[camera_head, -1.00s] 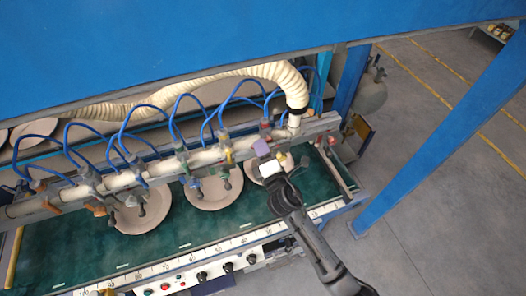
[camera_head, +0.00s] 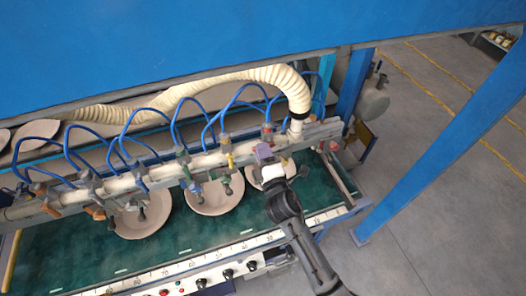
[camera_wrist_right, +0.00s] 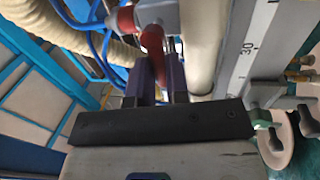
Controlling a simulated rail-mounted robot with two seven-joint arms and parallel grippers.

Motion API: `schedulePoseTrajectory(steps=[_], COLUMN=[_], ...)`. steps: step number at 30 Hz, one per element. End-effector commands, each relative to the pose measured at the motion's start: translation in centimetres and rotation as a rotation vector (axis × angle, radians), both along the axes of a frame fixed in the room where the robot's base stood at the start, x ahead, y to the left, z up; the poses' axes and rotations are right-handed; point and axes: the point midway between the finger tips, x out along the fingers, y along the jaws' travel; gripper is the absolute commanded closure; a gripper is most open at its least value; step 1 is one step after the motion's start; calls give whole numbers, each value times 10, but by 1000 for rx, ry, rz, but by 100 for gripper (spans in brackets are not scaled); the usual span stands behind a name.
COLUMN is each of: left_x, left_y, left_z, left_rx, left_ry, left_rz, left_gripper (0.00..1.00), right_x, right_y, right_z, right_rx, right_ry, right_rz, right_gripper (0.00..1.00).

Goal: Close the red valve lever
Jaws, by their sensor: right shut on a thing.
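The red valve lever (camera_wrist_right: 152,45) shows in the right wrist view between the two purple fingers of my right gripper (camera_wrist_right: 158,72), which is shut on it. In the head view the red valve (camera_head: 267,128) sits near the right end of the pale pipe (camera_head: 210,160). My right gripper (camera_head: 264,152) is just in front of it, with its purple fingers against the valve area. The gripper hides part of the lever, so its exact angle is hard to tell. My left gripper is in neither view.
Other valves, such as a yellow one (camera_head: 230,160) and a green one (camera_head: 184,168), line the pipe with blue hoses above. Plates (camera_head: 213,196) lie on the green bed below. A cream corrugated hose (camera_head: 245,78) and blue post (camera_head: 440,150) stand near.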

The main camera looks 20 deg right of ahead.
Motion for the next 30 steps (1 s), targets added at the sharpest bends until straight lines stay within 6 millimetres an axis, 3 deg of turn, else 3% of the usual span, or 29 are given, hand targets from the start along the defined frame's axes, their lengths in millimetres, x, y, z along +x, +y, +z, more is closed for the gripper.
schedulePoseTrajectory(steps=[2,3,10,20,23,30], left_x=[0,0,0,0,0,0], left_y=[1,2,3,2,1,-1], left_z=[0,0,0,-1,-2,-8], left_rx=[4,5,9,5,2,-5], left_ry=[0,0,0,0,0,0], left_rz=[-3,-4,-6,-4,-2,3], left_gripper=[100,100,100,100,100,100], right_x=[0,0,0,-4,-15,-61], right_y=[0,0,0,0,-1,-1], right_z=[0,0,0,-1,-5,-14], right_rx=[3,3,1,0,0,2], right_ry=[0,0,0,0,1,2], right_rz=[0,0,0,0,0,1], right_gripper=[100,82,60,59,59,59])
